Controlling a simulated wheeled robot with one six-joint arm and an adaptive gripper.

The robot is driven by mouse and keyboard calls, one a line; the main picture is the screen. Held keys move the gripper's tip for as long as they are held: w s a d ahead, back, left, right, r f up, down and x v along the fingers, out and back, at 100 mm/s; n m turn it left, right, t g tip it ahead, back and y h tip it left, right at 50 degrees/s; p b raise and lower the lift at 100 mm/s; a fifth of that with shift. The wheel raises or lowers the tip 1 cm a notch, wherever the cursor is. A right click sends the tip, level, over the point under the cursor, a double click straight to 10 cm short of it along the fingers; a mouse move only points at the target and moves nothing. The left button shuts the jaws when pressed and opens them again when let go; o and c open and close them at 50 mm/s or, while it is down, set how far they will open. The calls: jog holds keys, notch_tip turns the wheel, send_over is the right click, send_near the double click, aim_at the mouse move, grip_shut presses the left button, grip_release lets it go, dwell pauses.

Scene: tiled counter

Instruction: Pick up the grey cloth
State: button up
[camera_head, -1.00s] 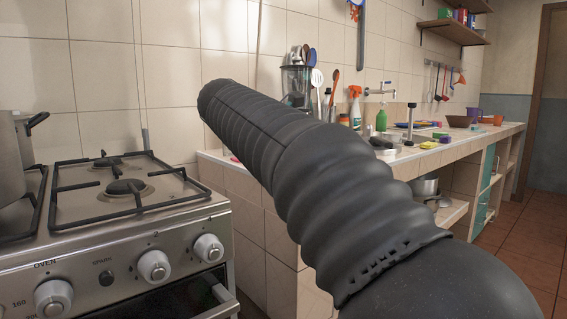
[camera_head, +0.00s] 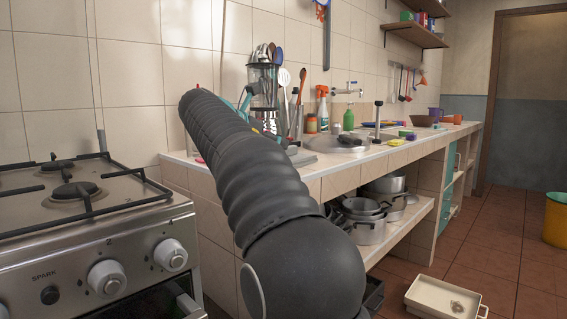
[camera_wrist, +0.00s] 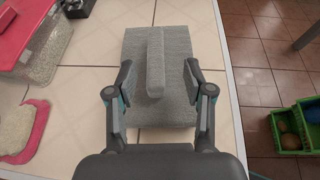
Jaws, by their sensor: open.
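The grey cloth (camera_wrist: 176,45) lies on the tiled counter in the wrist view, a flat rectangular piece with a narrow raised ridge along its middle. My gripper (camera_wrist: 159,72) is open above it, with one finger on each side of the ridge. A gap shows between each finger and the ridge. The near part of the cloth is partly covered by my gripper. In the head view my arm reaches over the counter, and I cannot make out the cloth there.
On the tiled counter (camera_wrist: 88,72), a clear box with a red lid (camera_wrist: 45,55) and a pink-and-white item (camera_wrist: 22,130) lie left of the cloth. The counter edge is close on the right, with green crates (camera_wrist: 292,130) below. The stove (camera_head: 90,240) stands left.

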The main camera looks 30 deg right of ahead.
jog(key=shift+w+b+x, duration=0.1)
jog(key=shift+b+x, duration=0.15)
jog(key=shift+x, duration=1.1)
jog(key=shift+w+b+x, duration=0.15)
jog(key=shift+b+x, duration=0.1)
jog(key=shift+x, duration=1.05)
jog(key=shift+a, duration=0.1)
jog(key=shift+c, duration=0.2)
grip_shut()
